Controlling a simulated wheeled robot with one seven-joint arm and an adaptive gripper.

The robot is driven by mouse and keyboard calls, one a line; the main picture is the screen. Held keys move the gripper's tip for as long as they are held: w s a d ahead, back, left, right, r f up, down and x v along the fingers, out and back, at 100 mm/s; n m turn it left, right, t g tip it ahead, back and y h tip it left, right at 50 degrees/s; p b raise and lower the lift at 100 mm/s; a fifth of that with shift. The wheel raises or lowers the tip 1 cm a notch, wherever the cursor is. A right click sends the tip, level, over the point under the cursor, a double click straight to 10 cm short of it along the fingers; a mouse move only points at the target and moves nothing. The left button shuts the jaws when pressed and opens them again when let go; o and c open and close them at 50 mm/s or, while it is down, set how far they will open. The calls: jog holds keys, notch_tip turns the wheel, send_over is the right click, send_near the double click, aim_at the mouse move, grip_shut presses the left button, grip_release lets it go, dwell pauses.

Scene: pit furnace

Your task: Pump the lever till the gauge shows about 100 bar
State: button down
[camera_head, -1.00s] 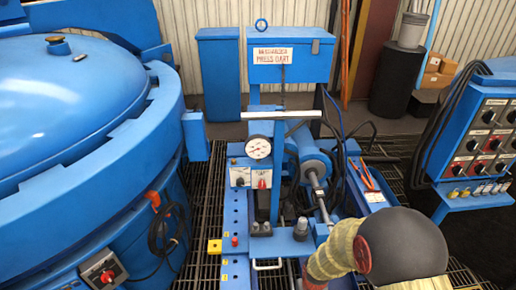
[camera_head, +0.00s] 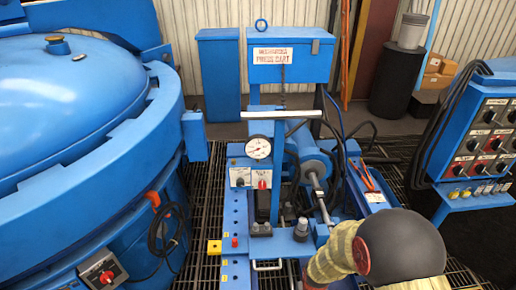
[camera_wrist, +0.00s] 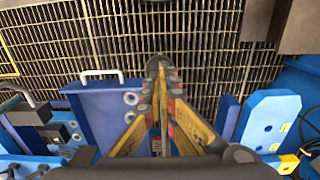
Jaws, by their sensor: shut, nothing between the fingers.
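The round white pressure gauge (camera_head: 258,147) stands on the blue press cart (camera_head: 235,215) in the head view; its scale and reading are too small to read. A pale crossbar (camera_head: 282,115) lies above it. A silver rod (camera_head: 320,194) slopes down from a blue cylinder; I cannot tell whether it belongs to the pump lever. In the wrist view my gripper (camera_wrist: 160,70) is shut and empty, with its fingers over a blue plate and floor grating. In the head view my arm covers the lower right and the fingers cannot be made out.
A large blue furnace with a domed lid (camera_head: 65,95) fills the left. A control panel (camera_head: 485,145) with several knobs stands at the right. Orange-handled pliers (camera_head: 365,175) lie in a blue tray. In the wrist view a white handle (camera_wrist: 101,75) is left of my fingers.

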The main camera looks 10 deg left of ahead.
jog(key=shift+s+d+f+b, duration=0.1)
jog(key=shift+s+f+b, duration=0.1)
jog(key=shift+f+b, duration=0.4)
jog(key=shift+s+d+f+b, duration=0.15)
jog(key=shift+f+b, duration=0.1)
jog(key=shift+f, duration=0.65)
jog(key=shift+s+a+f+b, duration=0.1)
jog(key=shift+s+f+b, duration=0.1)
jog(key=shift+f+b, duration=0.4)
dwell(2.1)
jog(key=shift+f, duration=0.15)
jog(key=r+p, duration=0.2)
jog(key=r, duration=0.1)
jog(key=w+r+p, duration=0.1)
jog(key=r+p, duration=0.2)
jog(key=w+r+p, duration=0.1)
jog(key=r+p, duration=0.2)
jog(key=r, duration=0.1)
jog(key=shift+w+a, duration=0.15)
jog(key=shift+a, duration=0.15)
jog(key=shift+f, duration=0.15)
